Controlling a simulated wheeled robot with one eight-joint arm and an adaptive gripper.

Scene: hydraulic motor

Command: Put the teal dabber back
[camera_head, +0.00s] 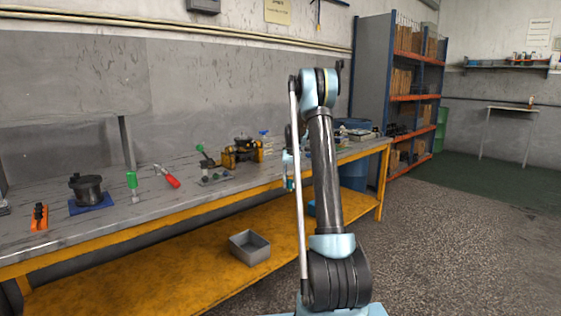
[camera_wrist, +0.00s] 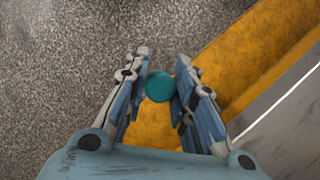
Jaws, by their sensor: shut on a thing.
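The teal dabber (camera_wrist: 159,87) shows end-on as a round teal top in the wrist view, between the two fingers. My gripper (camera_wrist: 163,72) is shut on it. Below them in that view are the orange lower shelf edge and the grey floor. In the head view my gripper (camera_head: 288,167) is in front of the bench edge, partly hidden behind my arm. A small teal tip shows under it. A small grey holder (camera_head: 215,177) with several dark and greenish pieces stands on the bench, left of my gripper; I cannot tell its slots apart.
The workbench (camera_head: 110,222) carries a dark pot (camera_head: 88,188), an orange clamp (camera_head: 39,216), a green-handled tool (camera_head: 132,185), a red-handled tool (camera_head: 168,177) and a yellow-black motor (camera_head: 241,152). A grey bin (camera_head: 250,247) sits on the lower shelf. Floor to the right is clear.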

